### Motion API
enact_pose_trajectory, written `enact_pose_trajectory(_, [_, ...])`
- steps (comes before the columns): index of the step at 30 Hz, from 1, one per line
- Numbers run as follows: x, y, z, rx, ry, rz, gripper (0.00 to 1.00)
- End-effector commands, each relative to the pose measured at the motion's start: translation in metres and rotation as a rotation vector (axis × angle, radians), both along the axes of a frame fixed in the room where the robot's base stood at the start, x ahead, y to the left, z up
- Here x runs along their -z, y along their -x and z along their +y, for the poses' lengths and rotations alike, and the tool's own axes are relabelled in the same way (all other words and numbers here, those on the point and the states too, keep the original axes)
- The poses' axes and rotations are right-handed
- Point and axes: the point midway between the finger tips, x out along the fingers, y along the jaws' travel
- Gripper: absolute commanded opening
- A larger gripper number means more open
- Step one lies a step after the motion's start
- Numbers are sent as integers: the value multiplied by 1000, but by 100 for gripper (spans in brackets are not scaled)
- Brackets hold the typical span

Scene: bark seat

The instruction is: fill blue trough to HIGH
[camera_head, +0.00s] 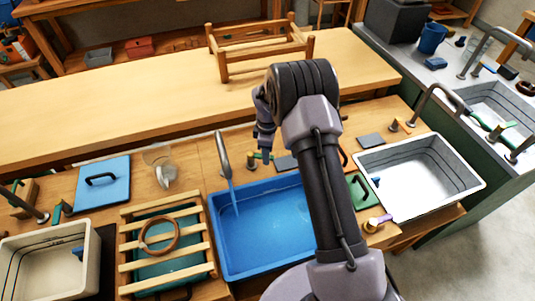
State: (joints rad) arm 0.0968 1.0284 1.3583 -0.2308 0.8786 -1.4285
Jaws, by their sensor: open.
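The blue trough (218,238) is set in the bench at lower middle. Its right part is hidden behind my arm. A grey spout (223,158) stands at its back edge, and a pale blue stream (234,200) runs from it into the trough. Water (262,225) seems to cover the bottom; I cannot read any level marks. A brass valve with a green lever (262,156) stands just right of the spout. My gripper (263,148) points down, open, above or beside this lever; I cannot tell if they touch.
A white basin (478,186) is at right and a cream basin (8,243) at left. A slatted rack (128,245) with a brown ring (159,250) stands left of the trough. A glass vessel (167,175) stands behind the rack. The long wooden table (110,110) behind is mostly clear.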

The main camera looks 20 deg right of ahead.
Motion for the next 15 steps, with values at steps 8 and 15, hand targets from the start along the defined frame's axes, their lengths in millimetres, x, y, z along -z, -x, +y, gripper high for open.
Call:
enact_pose_trajectory(8, [-1, 0, 0, 0, 0, 0, 16])
enact_pose_trajectory(15, [-1, 0, 0, 0, 0, 0, 0])
